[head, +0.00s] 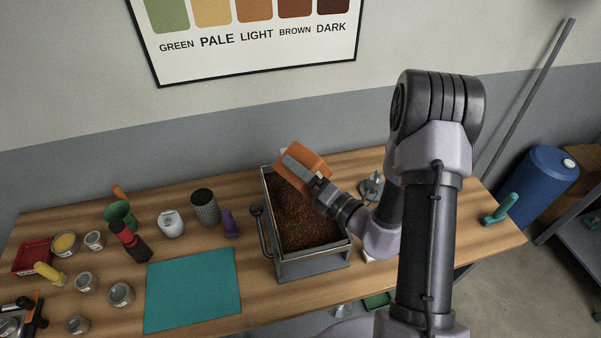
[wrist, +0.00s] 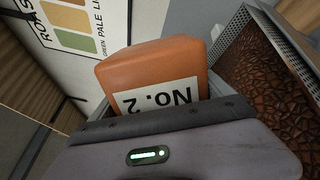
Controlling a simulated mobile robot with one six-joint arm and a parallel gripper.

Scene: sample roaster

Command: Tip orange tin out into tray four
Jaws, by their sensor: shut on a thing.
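The orange tin (head: 313,158) is held tilted in my gripper (head: 303,172), above the far end of a metal tray (head: 312,266). In the wrist view the tin (wrist: 150,70) sits between the fingers with its white "No. 2" label upside down. The tin's opening and contents are hidden. The tray is a deep bin with perforated walls and a bed of dark brown beans; its wall (wrist: 232,38) shows to the right of the tin in the wrist view. I see no number on it, so I cannot tell whether it is tray four.
A teal mat (head: 193,289) lies left of the tray. Behind it stand a dark mesh cup (head: 204,208), a white jar (head: 171,224) and a purple item (head: 229,224). Several small tins and a red tray (head: 33,257) crowd the left end. A teal-handled item (head: 501,210) lies at the right edge.

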